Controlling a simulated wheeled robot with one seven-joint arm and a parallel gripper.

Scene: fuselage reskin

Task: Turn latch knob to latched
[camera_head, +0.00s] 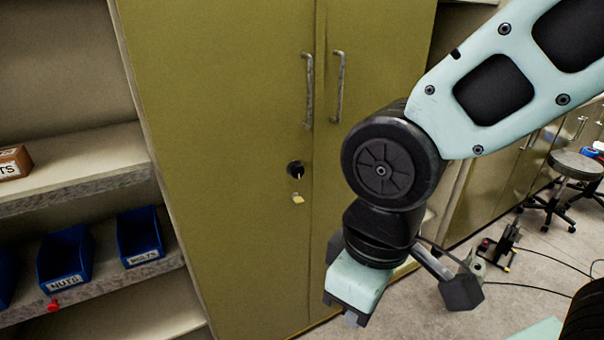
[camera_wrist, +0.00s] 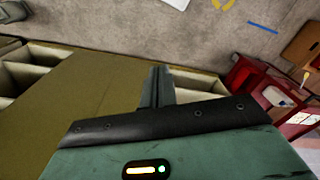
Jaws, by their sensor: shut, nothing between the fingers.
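The black round latch knob (camera_head: 295,169) sits on the left door (camera_head: 235,120) of a closed olive cabinet, near the seam between the doors. A key seems to stick out of it, and a small yellow tag (camera_head: 298,199) hangs below. How far the knob is turned is too small to tell. The knob does not show in the wrist view.
Two vertical door handles (camera_head: 308,90) stand above the knob. Open shelves at left hold blue bins (camera_head: 66,257) labelled nuts and bolts. A stool (camera_head: 576,166) and cables lie on the floor at right. A red object (camera_wrist: 245,80) shows in the wrist view.

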